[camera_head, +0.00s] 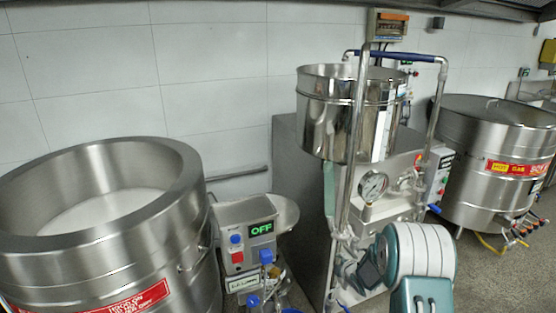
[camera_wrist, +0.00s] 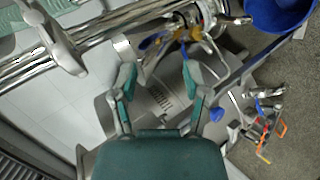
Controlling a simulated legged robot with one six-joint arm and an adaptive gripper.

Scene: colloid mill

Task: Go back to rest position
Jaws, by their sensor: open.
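My gripper (camera_wrist: 158,78) shows in the wrist view with its two teal-tipped fingers spread apart. Nothing is held between them. Behind the fingers, in the same view, are grey metal surfaces, pipes and fittings. In the head view my teal and white arm is at the lower right, in front of the colloid mill (camera_head: 298,200). The mill has a steel hopper (camera_head: 325,110) on top and a round pressure gauge (camera_head: 373,186) on its front. The gripper end lies low beside the mill's front, partly hidden by the arm.
A large open steel vat (camera_head: 110,240) stands at the left. A control box (camera_head: 246,240) reading OFF is between it and the mill. A steel kettle (camera_head: 495,150) stands at the right. A bent pipe (camera_head: 345,200) rises close to my arm. A blue bucket (camera_wrist: 275,12) shows in the wrist view.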

